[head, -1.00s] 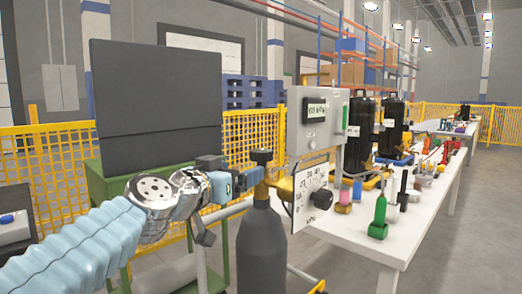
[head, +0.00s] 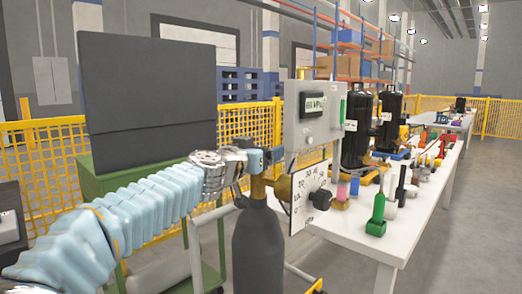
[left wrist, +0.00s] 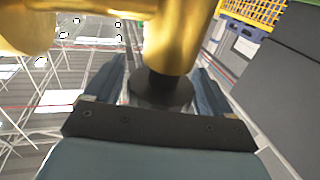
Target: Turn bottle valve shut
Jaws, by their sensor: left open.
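The dark grey gas bottle (head: 258,248) stands upright in the middle of the head view, with a brass valve (head: 258,188) on top. My left gripper (head: 267,157) is at the top of this valve, where it hides the handwheel in the head view. In the left wrist view, the dark round handwheel (left wrist: 160,90) lies between the two dark fingers of my open left gripper (left wrist: 160,78), with the brass valve body (left wrist: 176,35) beyond it. I cannot tell whether a finger touches the wheel. My right gripper is not in view.
A grey gauge panel (head: 313,115) with a white dial plate (head: 309,195) stands close right of the valve. A white table (head: 405,235) with tools and black compressors (head: 390,122) extends to the right. A green cart with a dark panel (head: 150,90) stands behind my arm.

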